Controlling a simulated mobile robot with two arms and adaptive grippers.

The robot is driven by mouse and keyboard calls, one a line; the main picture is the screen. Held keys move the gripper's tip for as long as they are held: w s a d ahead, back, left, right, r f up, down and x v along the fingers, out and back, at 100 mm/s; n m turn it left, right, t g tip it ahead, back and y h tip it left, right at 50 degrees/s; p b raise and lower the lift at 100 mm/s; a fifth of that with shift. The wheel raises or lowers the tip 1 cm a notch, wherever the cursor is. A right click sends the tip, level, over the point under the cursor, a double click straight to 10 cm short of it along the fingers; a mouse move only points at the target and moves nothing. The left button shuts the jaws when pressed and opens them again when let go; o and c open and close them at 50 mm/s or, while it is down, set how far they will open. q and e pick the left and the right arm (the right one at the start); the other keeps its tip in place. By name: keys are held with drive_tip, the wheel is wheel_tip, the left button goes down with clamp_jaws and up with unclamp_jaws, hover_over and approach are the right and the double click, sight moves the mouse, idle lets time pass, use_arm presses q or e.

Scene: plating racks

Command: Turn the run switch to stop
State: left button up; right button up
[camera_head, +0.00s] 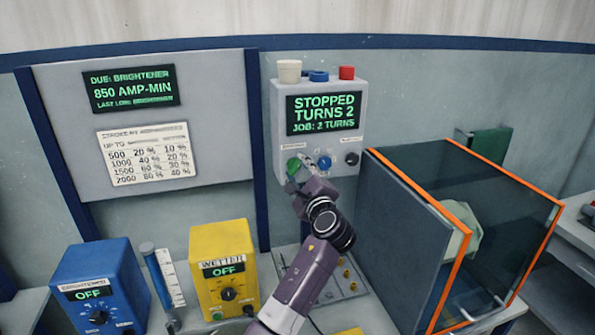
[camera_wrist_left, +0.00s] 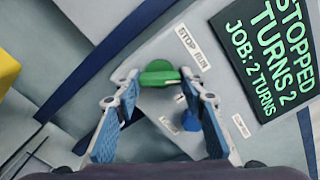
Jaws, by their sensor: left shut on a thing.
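The run switch is a green knob (camera_head: 293,165) at the lower left of the grey control box (camera_head: 318,90). In the left wrist view the green knob (camera_wrist_left: 158,76) sits below a "STOP RUN" label (camera_wrist_left: 192,47). My left gripper (camera_head: 299,179) is at the knob, and in the wrist view its fingertips (camera_wrist_left: 159,84) are shut on the knob's two sides. The box display (camera_head: 323,113) reads "STOPPED, TURNS 2, JOB: 2 TURNS". The fingers partly cover the knob in the head view. My right gripper is not in view.
A blue knob (camera_head: 324,163) and a black knob (camera_head: 352,158) sit right of the green one. A yellow wetter unit (camera_head: 226,250) and a blue brightener unit (camera_head: 82,265), both reading OFF, stand left. An orange-edged clear enclosure (camera_head: 500,190) stands right of my arm.

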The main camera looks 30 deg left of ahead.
use_arm(q)
drive_tip(key=shift+f, duration=0.1)
drive_tip(key=shift+f+n+b, duration=0.2)
drive_tip(key=shift+n+b, duration=1)
drive_tip(key=n+b, duration=0.7)
drive_tip(key=n, duration=0.1)
drive_tip(key=shift+r+n+b, duration=0.2)
drive_tip(key=shift+n+b, duration=1.35)
drive_tip(key=shift+n, duration=0.35)
